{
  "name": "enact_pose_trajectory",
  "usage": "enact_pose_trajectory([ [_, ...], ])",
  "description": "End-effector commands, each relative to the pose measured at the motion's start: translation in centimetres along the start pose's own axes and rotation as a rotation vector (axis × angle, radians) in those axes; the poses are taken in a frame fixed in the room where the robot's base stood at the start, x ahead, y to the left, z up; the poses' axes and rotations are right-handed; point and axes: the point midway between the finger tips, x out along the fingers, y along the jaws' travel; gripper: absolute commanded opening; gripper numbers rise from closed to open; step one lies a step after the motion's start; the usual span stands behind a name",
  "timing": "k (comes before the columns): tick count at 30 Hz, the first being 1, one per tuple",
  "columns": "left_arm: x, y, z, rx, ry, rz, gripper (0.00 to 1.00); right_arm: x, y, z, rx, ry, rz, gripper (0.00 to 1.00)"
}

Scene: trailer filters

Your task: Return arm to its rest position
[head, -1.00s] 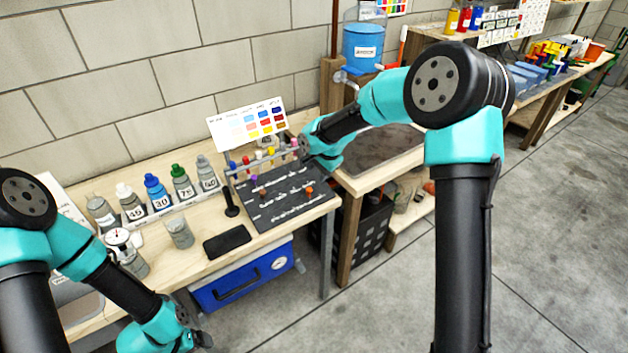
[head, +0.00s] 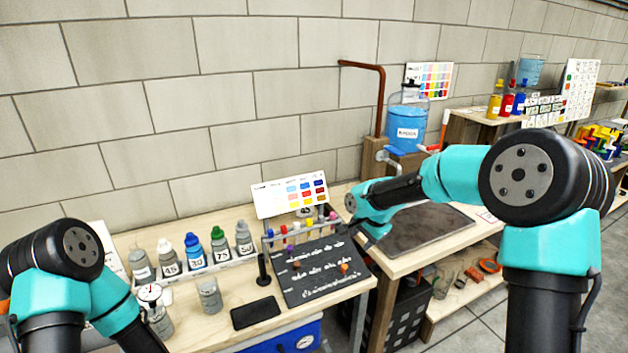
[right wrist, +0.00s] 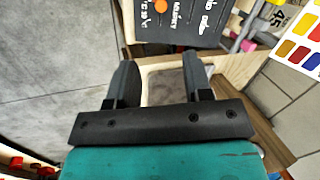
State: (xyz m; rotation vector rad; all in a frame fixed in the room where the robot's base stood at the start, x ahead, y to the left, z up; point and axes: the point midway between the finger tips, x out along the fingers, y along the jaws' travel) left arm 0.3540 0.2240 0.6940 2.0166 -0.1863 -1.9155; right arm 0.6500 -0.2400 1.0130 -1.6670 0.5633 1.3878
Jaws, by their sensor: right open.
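My right arm comes in from the right in the head view, and its teal wrist (head: 376,208) hangs beside the right end of the rack of small colored-cap vials (head: 300,232). My right gripper (right wrist: 158,78) shows best in the right wrist view, with its two black fingers apart and nothing between them. Its fingertips are hard to make out in the head view. My left arm (head: 112,300) runs out of the bottom edge of the head view, so its gripper is out of sight.
A dark labelled board (head: 322,272) lies in front of the rack, with a color chart (head: 290,196) behind. Several numbered bottles (head: 193,250) stand at left, near a black pad (head: 256,313). A blue water jug (head: 405,128) stands at the back.

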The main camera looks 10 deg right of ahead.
Motion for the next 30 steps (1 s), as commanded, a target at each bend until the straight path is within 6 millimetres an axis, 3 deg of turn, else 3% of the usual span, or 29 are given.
enact_pose_trajectory([
  [5, 0.0, 0.0, 0.0, 0.000, 0.000, 0.000, 0.89, 4.1, 2.5, 1.2, -0.081, -0.044, 0.011, 0.46],
  [8, 0.0, 0.0, 0.0, 0.000, 0.000, 0.000, 0.89, 8.0, 5.4, 2.7, -0.166, -0.087, 0.011, 0.46],
  [12, 0.0, 0.0, 0.0, 0.000, 0.000, 0.000, 0.89, 13.6, 10.9, 5.5, -0.304, -0.149, 0.003, 0.46],
  [18, 0.0, 0.0, 0.0, 0.000, 0.000, 0.000, 0.89, 19.5, 20.0, 10.4, -0.496, -0.217, -0.014, 0.46],
  [24, 0.0, 0.0, 0.0, 0.000, 0.000, 0.000, 0.89, 22.0, 28.8, 15.3, -0.677, -0.252, -0.020, 0.46],
  [27, 0.0, 0.0, 0.0, 0.000, 0.000, 0.000, 0.89, 22.2, 31.6, 16.8, -0.740, -0.257, -0.019, 0.46],
  [30, 0.0, 0.0, 0.0, 0.000, 0.000, 0.000, 0.89, 22.2, 32.9, 17.5, -0.777, -0.258, -0.017, 0.46],
])
